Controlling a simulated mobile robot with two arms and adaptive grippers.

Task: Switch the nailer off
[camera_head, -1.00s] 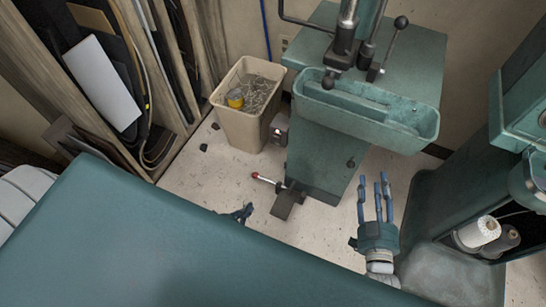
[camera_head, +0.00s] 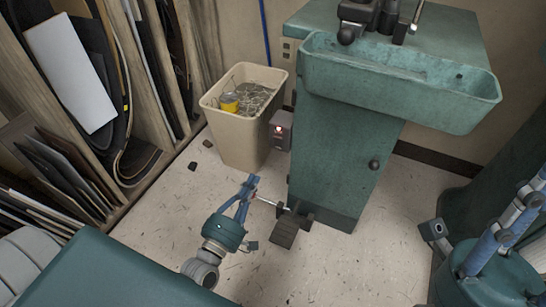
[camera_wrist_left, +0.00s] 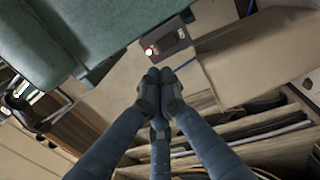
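The nailer (camera_head: 335,160) is the green machine with a long trough on its front. A small grey switch box (camera_head: 283,138) with a red button sits low on its left side. The box also shows in the left wrist view (camera_wrist_left: 170,42), its red-and-white button just above my fingertips. My left gripper (camera_head: 250,183) is below and left of the box in the head view, fingertips together, seemingly empty and apart from the box. My right gripper (camera_head: 500,235) is at the right edge; its fingertips are cut off.
A foot pedal (camera_head: 286,230) and its lever stick out at the nailer's base, the lever end partly behind my left fingers. A beige bin (camera_head: 237,140) of scraps stands left of the box. Wooden racks (camera_head: 165,80) line the left.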

